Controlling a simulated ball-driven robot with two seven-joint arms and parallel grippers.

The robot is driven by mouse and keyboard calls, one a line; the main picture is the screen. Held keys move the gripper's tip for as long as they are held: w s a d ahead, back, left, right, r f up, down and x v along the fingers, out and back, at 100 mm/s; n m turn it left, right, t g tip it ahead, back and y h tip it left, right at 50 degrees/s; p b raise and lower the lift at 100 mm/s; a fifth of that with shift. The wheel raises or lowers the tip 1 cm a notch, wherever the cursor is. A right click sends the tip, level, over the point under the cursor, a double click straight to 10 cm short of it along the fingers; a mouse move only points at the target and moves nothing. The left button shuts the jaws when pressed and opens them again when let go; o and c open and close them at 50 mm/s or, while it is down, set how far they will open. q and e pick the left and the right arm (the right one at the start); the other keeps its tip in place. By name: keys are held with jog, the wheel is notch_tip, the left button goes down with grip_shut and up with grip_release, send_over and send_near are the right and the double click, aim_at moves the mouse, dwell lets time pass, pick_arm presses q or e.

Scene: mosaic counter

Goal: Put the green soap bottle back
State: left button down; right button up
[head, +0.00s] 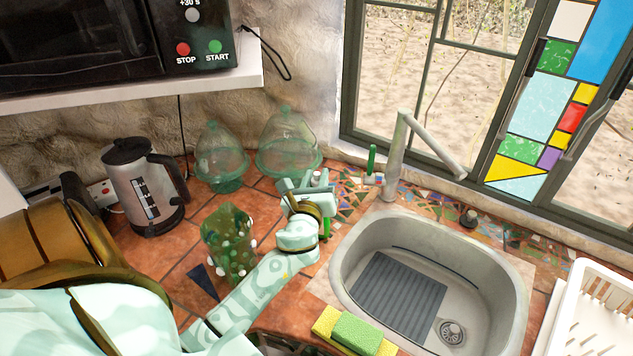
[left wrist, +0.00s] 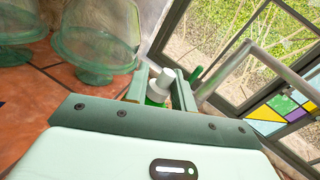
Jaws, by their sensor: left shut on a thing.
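The green soap bottle (left wrist: 156,91) with its white pump top stands between the two fingers of my left gripper (left wrist: 160,86) in the left wrist view. In the head view, my left gripper (head: 308,184) is over the tiled counter, just left of the sink, and shut on the bottle. The bottle's pale pump top (head: 316,177) pokes up at the fingers, and a strip of green shows below the wrist. Most of the bottle is hidden by the gripper. I cannot tell whether its base touches the counter. My right gripper is not in view.
The sink (head: 345,262) and tap (head: 396,160) are to the right, with a green upright handle (head: 372,159) near the tap. Glass domes (head: 288,140), a kettle (head: 140,185) and a green dotted glass (head: 229,240) stand left. A sponge (head: 356,334) lies at the front.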

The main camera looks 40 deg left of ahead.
pick_arm(q)
jog(key=shift+r, duration=0.1)
jog(key=c, duration=1.2)
grip_release()
jog(key=shift+o, duration=0.2)
jog(key=shift+s, duration=0.1)
jog(key=shift+s+d, duration=0.1)
jog(key=v, duration=1.1)
jog(key=shift+s+d+b, duration=0.25)
jog(key=shift+s+b, duration=0.05)
